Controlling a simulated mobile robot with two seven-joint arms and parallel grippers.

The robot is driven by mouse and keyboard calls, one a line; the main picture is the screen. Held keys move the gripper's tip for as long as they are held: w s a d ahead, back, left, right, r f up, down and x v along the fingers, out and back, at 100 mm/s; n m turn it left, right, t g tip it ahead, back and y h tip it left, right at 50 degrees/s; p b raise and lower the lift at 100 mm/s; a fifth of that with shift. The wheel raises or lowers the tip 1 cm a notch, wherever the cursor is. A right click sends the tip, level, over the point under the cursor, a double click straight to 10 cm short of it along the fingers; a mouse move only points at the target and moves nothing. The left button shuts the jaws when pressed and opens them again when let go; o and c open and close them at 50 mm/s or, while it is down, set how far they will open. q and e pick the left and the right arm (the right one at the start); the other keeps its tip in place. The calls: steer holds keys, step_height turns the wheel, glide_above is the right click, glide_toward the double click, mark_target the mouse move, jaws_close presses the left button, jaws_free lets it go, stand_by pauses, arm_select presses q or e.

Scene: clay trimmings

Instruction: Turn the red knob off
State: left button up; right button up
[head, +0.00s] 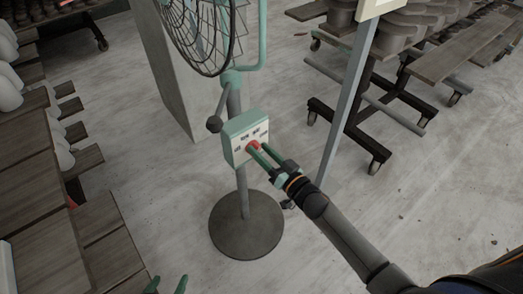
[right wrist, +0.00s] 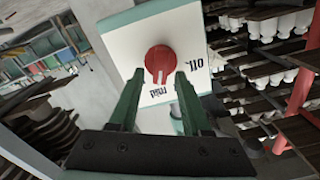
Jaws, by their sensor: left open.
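The red knob (head: 253,147) is on the front of a pale green and white control box (head: 238,126) on a fan stand. In the right wrist view the red knob (right wrist: 159,62) is on a white panel (right wrist: 190,35). Its light mark points down near a label like "mid"; an "off"-like label is to the right. My right gripper (head: 256,151) is at the knob. It also shows in the right wrist view (right wrist: 160,74), fingers apart, tips just below the knob's sides; contact is unclear. My left gripper (head: 167,283) is open and empty at the bottom edge, away from the box.
The fan (head: 200,30) is above the box, and its round base (head: 246,225) stands on the floor. A grey post (head: 345,105) is right of the box. Wheeled racks (head: 400,90) are at the right, and wooden shelves (head: 95,225) at the left. Some floor between is clear.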

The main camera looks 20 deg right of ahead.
jaws_close()
stand_by(0.3)
arm_select(q)
steer(key=shift+d+r, duration=0.1)
steer(key=shift+r, duration=0.05)
arm_select(e)
steer(key=shift+n, duration=0.4)
steer(key=n, duration=0.3)
steer(key=shift+a+r+p, duration=0.1)
steer(key=shift+a+p, duration=0.05)
steer(key=shift+p, duration=0.25)
arm_select(q)
steer(key=shift+a+f+b, duration=0.2)
steer(key=shift+f+b, duration=0.2)
steer(key=shift+b, duration=0.25)
arm_select(e)
steer(key=n, duration=0.9)
steer(key=a+n, duration=0.1)
steer(key=n, duration=0.4)
steer(key=shift+s+a+f, duration=0.1)
steer(key=shift+s+f, duration=0.15)
steer(key=shift+f, duration=0.15)
arm_select(q)
steer(key=shift+w+r+t, duration=0.3)
steer(key=shift+w+r, duration=0.05)
steer(key=shift+r, duration=0.15)
